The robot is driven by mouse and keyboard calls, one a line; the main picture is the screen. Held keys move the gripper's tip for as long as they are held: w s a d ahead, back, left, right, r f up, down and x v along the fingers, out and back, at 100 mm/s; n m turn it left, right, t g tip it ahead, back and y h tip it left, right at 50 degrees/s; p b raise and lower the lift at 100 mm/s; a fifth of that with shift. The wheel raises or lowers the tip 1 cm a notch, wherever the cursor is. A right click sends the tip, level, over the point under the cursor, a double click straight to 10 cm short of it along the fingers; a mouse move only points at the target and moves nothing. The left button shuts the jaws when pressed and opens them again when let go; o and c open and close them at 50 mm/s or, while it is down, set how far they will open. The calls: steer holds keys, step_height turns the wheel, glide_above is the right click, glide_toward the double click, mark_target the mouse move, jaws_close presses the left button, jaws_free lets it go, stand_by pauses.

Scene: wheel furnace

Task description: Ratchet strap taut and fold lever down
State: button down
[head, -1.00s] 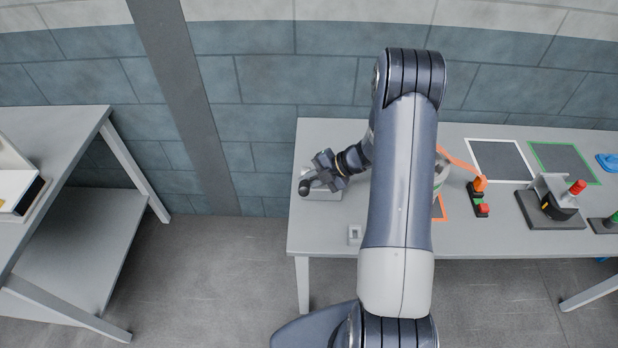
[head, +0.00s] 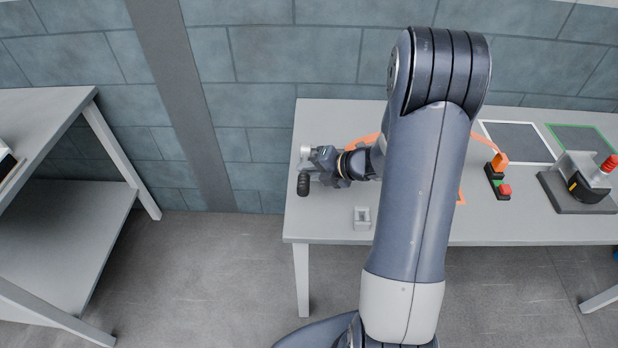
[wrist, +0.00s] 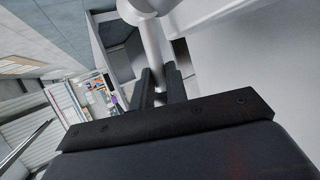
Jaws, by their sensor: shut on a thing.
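At the left end of the grey table, my gripper (head: 322,163) is shut on the grey lever of the ratchet. The lever's black grip (head: 303,185) points toward the table's front, and a round grey part (head: 306,151) shows behind it. In the wrist view the lever (wrist: 153,42) runs between my dark fingers (wrist: 160,85). The ratchet's body is mostly hidden by my gripper. An orange strap (head: 363,141) shows left of my arm. An orange band (head: 488,147) on its right runs down to an orange piece; my arm hides the middle, so I cannot tell whether they join.
A small grey block (head: 361,218) stands near the front edge. To the right are a button box (head: 503,190), a grey device with a red knob (head: 584,186), and white-framed (head: 512,124) and green-framed (head: 549,135) mats. Another table (head: 40,120) stands left across a floor gap.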

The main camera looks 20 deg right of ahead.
steer(key=shift+f, duration=0.15)
steer(key=c, duration=1.3)
jaws_free()
steer(key=shift+s+d+p, duration=0.3)
steer(key=shift+d+p, duration=0.15)
steer(key=shift+d, duration=0.5)
steer(key=shift+s+d+p, duration=0.35)
steer(key=shift+d+p, duration=0.1)
steer(key=shift+d, duration=0.5)
steer(key=shift+s+d+p, duration=0.3)
steer(key=shift+d+p, duration=0.15)
steer(key=shift+d, duration=0.5)
